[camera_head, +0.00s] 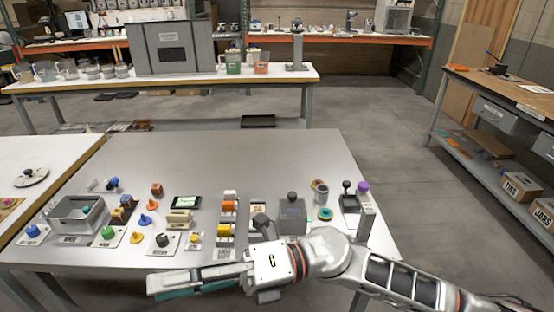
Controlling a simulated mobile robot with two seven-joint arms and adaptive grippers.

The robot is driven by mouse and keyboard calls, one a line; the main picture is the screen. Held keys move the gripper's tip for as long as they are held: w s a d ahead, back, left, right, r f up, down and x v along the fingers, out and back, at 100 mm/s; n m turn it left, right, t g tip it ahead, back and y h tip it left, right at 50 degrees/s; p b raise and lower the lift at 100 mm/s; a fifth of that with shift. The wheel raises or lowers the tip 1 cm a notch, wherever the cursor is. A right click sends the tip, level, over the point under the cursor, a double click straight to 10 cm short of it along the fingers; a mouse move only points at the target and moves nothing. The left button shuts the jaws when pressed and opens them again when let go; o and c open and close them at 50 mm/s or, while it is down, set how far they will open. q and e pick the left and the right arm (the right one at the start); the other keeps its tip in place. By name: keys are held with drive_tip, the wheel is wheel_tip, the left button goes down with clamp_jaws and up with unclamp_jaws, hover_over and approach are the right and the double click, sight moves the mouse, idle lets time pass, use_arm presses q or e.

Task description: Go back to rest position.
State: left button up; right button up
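My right arm comes in from the right edge along the front of the grey table (180,152). Its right gripper (165,286) points left, in front of the table's near edge. A grey finger with a teal strip below it shows, but the gap between the fingers cannot be made out. I see nothing clearly held in it. My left arm and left gripper are not in view.
The table's near half holds a grey bin (62,222), coloured knobs, a green-screened device (187,202), a column of orange and yellow blocks (226,232), a grey box (292,218) and a purple-topped post (364,200). The table's far half is bare. Open floor (400,150) lies right.

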drive_tip(key=w+d+m+t+y, duration=0.3)
drive_tip(key=w+d+m+t, duration=0.2)
drive_tip(key=w+m+t, duration=0.8)
drive_tip(key=w+d+f+m+t+h, duration=0.4)
drive_tip(key=d+f+m+t+h, duration=0.45)
drive_tip(key=m, duration=0.65)
drive_tip(key=s+d+f+m+h, duration=0.1)
drive_tip(key=d+f+m+h, duration=0.3)
drive_tip(key=f, duration=0.4)
drive_tip(key=s+d+f+m+h, duration=0.1)
drive_tip(key=d+f+m+h, duration=0.15)
drive_tip(key=d+f, duration=0.5)
drive_tip(key=s+d+f+m+g+h, duration=0.2)
drive_tip(key=s+d+f, duration=0.3)
drive_tip(key=f, duration=0.3)
drive_tip(key=s+d+f+m+g+h, duration=0.2)
drive_tip(key=s+d+f, duration=0.3)
drive_tip(key=s+f, duration=0.3)
drive_tip(key=shift+f+m, duration=0.8)
drive_tip(key=shift+m, duration=0.05)
drive_tip(key=shift+w, duration=0.1)
